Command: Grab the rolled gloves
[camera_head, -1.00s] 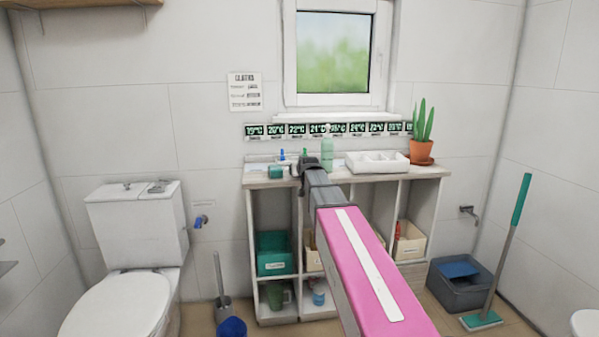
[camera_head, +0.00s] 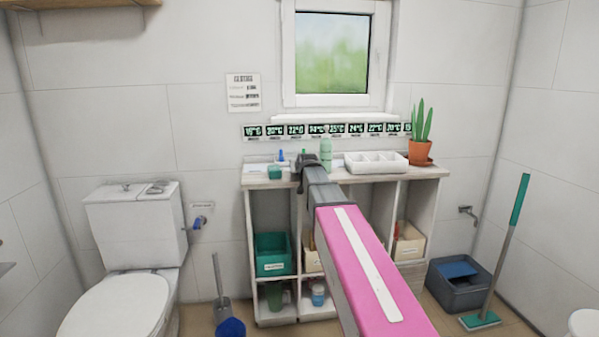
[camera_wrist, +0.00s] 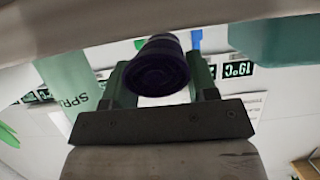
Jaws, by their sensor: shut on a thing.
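My gripper (camera_wrist: 162,85) is shut on a dark purple-blue rolled bundle, the rolled gloves (camera_wrist: 157,68). The wrist view shows the round end of the roll between two green fingers. In the head view my gripper (camera_head: 308,162) is over the top of the white shelf unit, near its back left part. The roll is hidden there behind my gripper and arm. The wrist view looks upside down, so I cannot tell whether the roll touches the shelf top.
A pale green spray bottle (camera_head: 326,153) stands just right of my gripper, and a small green box (camera_head: 275,172) is to its left. A white divided tray (camera_head: 375,162) and a potted plant (camera_head: 420,150) stand farther right on the shelf top (camera_head: 362,174).

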